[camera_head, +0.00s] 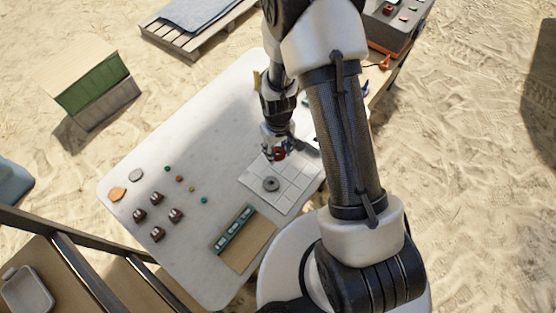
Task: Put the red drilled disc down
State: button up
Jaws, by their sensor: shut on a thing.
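The red drilled disc (280,154) is between the fingertips of my gripper (278,150), which is shut on it. My gripper points down over the upper part of a white gridded tile board (256,190) on the pale table. I cannot tell whether the disc touches the board or hangs just above it. Its hole is too small to make out. A grey ring-shaped disc (271,184) lies on the board, a little below and left of my gripper. My arm hides part of the table to the right.
Several dark red-brown cubes (157,199) and small coloured beads (179,178) lie on the left of the table (190,128). An orange shard (117,194) lies near the left edge. A wooden board with a green strip (234,230) lies at the front. The table's upper middle is clear.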

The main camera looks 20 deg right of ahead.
aim_at(278, 163)
jog(key=shift+f+b, duration=0.75)
jog(key=shift+f, duration=2)
jog(key=shift+f, duration=0.15)
jog(key=o, duration=1.1)
jog(key=shift+c, duration=0.2)
